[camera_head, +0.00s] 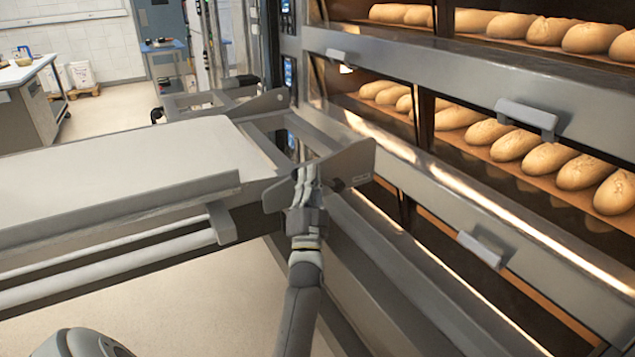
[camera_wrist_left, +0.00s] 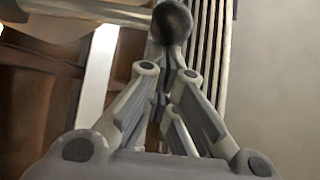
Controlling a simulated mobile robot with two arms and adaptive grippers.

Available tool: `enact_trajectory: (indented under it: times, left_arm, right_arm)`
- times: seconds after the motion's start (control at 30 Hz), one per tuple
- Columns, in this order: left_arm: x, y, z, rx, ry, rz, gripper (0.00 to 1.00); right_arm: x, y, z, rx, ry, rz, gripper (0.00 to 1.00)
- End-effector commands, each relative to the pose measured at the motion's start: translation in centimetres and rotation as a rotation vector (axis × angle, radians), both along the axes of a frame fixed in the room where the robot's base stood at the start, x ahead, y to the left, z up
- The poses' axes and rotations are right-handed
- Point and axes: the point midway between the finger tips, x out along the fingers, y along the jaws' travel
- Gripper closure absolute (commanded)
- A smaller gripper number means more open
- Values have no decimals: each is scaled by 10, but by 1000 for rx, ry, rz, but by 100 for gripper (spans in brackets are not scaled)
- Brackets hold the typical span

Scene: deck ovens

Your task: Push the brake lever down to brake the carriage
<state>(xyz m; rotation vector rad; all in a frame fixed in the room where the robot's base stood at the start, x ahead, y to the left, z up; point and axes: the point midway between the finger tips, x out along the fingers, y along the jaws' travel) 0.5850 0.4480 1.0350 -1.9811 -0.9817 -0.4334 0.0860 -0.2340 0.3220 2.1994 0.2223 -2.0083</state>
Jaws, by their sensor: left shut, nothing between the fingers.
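The carriage (camera_head: 90,217) is a grey metal frame with a pale flat deck, standing against the front of the deck oven. My left gripper (camera_head: 306,172) is at the carriage's oven-side corner, in front of an angled metal bracket (camera_head: 352,165). Its fingers are shut with nothing between them. In the left wrist view a round black knob (camera_wrist_left: 172,22) shows just beyond the fingertips (camera_wrist_left: 165,68); I take it to be the brake lever's end. Whether the fingers touch it I cannot tell. The rest of the lever is hidden. My right gripper is not in view.
The oven (camera_head: 400,65) fills the right side, with loaves behind its openings and handles (camera_head: 527,115) (camera_head: 480,249) sticking out. Floor is clear below the carriage.

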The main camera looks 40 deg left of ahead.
Motion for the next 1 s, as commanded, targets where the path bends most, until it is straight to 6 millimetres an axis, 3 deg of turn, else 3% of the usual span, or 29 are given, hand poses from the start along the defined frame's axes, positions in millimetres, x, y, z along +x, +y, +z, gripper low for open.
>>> enact_trajectory:
  times: [0.1, 0.4, 1.0]
  left_arm:
    - [-6, 3, -11, 2, 4, 1, 100]
    - [-13, 6, -23, 3, 6, 1, 100]
    - [-15, 7, -27, 1, 8, 1, 100]
  right_arm:
    - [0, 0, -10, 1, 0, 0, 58]
    - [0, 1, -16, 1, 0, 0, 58]
    - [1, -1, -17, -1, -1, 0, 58]
